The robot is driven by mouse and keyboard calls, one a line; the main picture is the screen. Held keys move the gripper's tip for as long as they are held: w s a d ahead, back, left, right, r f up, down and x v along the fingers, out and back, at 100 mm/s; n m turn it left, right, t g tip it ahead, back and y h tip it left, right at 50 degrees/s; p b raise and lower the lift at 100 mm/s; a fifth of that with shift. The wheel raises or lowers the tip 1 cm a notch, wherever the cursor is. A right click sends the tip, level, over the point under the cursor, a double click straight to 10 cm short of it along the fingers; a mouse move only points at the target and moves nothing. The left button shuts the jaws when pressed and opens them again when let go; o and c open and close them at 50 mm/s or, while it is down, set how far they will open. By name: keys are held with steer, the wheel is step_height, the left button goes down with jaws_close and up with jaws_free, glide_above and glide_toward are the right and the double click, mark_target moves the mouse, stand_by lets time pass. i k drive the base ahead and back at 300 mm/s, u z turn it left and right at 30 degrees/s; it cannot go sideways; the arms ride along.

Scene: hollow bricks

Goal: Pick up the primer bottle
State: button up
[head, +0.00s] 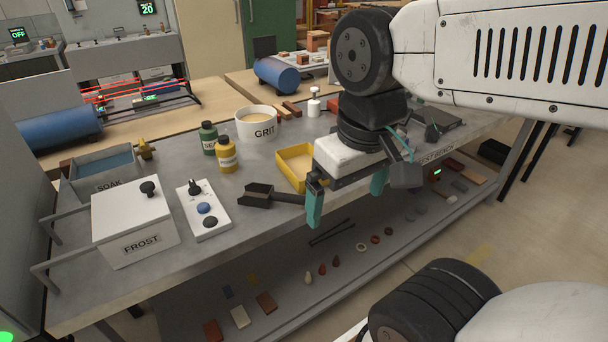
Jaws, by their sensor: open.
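A yellow bottle with a dark cap (227,156) stands upright on the grey bench; its label is too small to read. A green bottle (209,138) stands just behind it to the left, its label partly hidden. A small white bottle (314,103) stands farther back to the right. I cannot tell from the labels which is the primer bottle. My gripper (346,203) is open and empty, its teal fingers pointing down over the front edge of the bench. It is well to the right of the yellow and green bottles.
A yellow tray (297,182) and a black scoop (262,195) lie between the yellow bottle and my gripper. A GRIT tub (257,122) stands behind. A switch panel (205,212), FROST box (133,228) and SOAK basin (85,190) are left. Small pieces lie on the lower shelf.

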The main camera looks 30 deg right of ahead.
mark_target(225, 149)
steer(key=u, duration=1.9)
steer(key=i, duration=1)
steer(key=z, duration=3.55)
